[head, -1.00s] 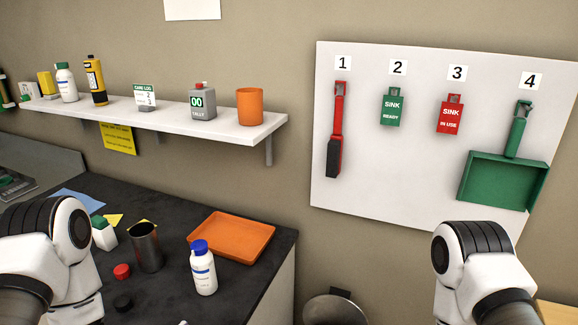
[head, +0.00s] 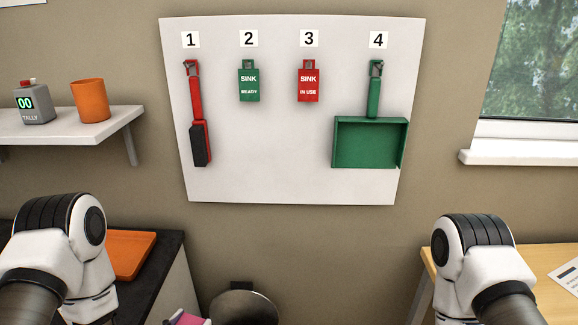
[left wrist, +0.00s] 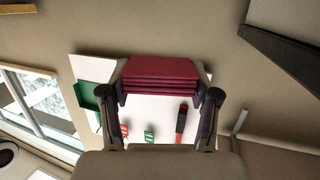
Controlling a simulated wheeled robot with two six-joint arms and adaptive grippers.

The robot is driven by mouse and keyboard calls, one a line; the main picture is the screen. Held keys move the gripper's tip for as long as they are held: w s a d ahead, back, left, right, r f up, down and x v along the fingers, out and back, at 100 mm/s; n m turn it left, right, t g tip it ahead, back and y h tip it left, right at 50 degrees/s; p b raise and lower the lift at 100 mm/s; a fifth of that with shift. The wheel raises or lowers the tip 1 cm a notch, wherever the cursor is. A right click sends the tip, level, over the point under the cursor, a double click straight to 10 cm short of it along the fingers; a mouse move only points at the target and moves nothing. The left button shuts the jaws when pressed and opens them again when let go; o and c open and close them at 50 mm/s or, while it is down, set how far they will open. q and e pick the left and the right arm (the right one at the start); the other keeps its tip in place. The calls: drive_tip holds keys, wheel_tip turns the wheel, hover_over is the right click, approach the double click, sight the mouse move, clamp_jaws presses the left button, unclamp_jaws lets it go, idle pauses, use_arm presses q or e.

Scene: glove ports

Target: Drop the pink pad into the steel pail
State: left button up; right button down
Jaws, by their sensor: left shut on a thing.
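The pink pad (left wrist: 162,78) is a folded stack of several layers, dark pink in the left wrist view. My left gripper (left wrist: 165,94) is shut on it, a finger at each side. A bit of the pad (head: 185,319) shows at the bottom edge of the head view, just left of the steel pail (head: 245,309). Only the pail's round grey upper part shows, and the rest is below the frame. The pad appears beside the pail, and I cannot tell their height difference. My right arm shows at lower right, but its gripper is out of frame.
The dark counter (head: 175,265) with an orange tray (head: 130,252) is left of the pail. A wooden table (head: 545,277) is at right. A white board (head: 285,150) with a red brush (head: 197,120), tags and a green dustpan (head: 370,142) hangs behind.

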use_arm(q)
drive_tip(key=w+d+f+y+b, duration=0.1)
drive_tip(key=w+f+b, duration=0.2)
drive_tip(key=f+b, duration=0.9)
drive_tip(key=w+d+f+n+y+b, duration=0.1)
drive_tip(key=w+f+b, duration=0.2)
drive_tip(key=f+b, duration=1)
drive_tip(key=w+d+f+n+b, duration=0.1)
drive_tip(key=w+f+b, duration=0.3)
drive_tip(key=f+b, duration=0.8)
drive_tip(key=shift+d+f+t+y+b, duration=0.2)
drive_tip(key=shift+f+t+y+b, duration=0.15)
drive_tip(key=shift+f, duration=0.4)
drive_tip(key=o, duration=0.8)
drive_tip(key=shift+w, duration=0.1)
